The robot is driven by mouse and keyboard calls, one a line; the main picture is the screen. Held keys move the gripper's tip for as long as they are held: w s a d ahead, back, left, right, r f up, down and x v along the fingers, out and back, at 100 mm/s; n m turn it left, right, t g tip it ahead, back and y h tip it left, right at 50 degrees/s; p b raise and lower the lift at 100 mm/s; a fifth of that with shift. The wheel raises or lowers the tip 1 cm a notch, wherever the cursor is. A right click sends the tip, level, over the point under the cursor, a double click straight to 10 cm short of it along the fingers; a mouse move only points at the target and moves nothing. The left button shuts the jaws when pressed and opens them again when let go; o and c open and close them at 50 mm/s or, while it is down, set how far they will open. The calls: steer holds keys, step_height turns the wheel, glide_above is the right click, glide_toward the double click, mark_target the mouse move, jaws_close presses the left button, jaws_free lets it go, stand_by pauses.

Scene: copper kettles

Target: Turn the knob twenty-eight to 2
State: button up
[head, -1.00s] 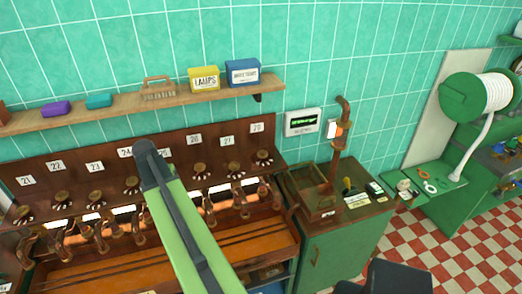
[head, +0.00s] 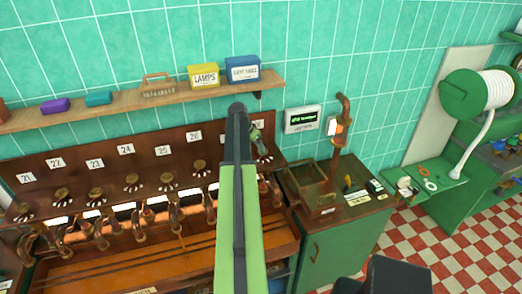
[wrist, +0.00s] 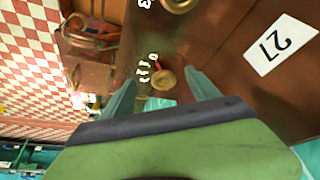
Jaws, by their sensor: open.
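Knob twenty-eight (head: 264,158) is the rightmost brass knob on the brown panel, under its label, which my arm partly hides. In the wrist view this round knob (wrist: 166,79) lies ahead, between my two fingertips and apart from them as far as I can tell. White digits lie beside it, with a red mark next to a 0; the exact setting is too small to read surely. My gripper (head: 258,143) is open and empty in front of the panel's right end, and its fingers also show in the wrist view (wrist: 160,80).
Label 27 (wrist: 280,43) and a neighbouring knob (wrist: 178,5) are close by in the wrist view. Copper spouts (head: 175,213) line the panel below the knobs. A shelf (head: 130,99) with boxes runs above. A wooden box (head: 306,186) stands on the green cabinet at right.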

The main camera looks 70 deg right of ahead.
steer(key=d, duration=0.2)
steer(key=s+d+f+b, duration=0.1)
steer(key=d, duration=0.1)
steer(key=b+x, duration=0.3)
steer(key=x, duration=0.1)
steer(key=shift+a+b, duration=0.1)
steer(key=shift+b, duration=0.3)
steer(key=shift+r, duration=0.1)
